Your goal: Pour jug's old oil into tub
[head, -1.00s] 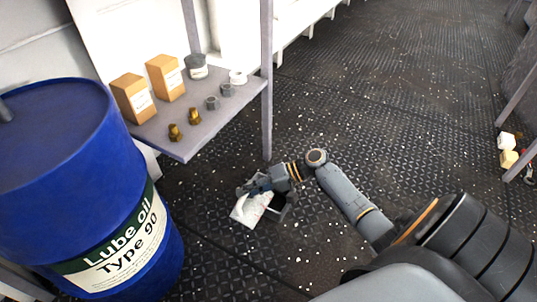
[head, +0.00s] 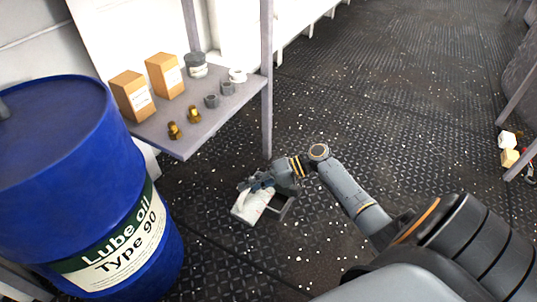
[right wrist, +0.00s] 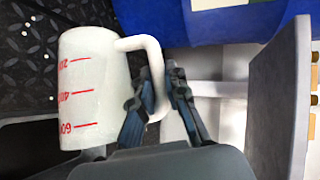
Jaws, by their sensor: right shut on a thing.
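The jug (head: 249,207) is white with red measuring marks. In the head view it is low over the deck, between the blue drum and my right arm, and looks tilted. In the right wrist view the jug (right wrist: 92,88) lies left of the fingers, with its handle between them. My right gripper (head: 258,184) is shut on this handle; it also shows in the right wrist view (right wrist: 163,92). A dark grey surface (head: 284,211) beside the jug may be part of the tub, but I cannot tell. Oil is not visible. My left gripper is out of view.
A blue lube oil drum (head: 60,170) stands at the left. A grey shelf (head: 180,140) holds boxes (head: 132,96), brass fittings (head: 194,115), nuts (head: 212,101) and a grey-topped container (head: 196,65); its post (head: 266,100) stands behind my gripper. Open deck (head: 400,100) lies beyond.

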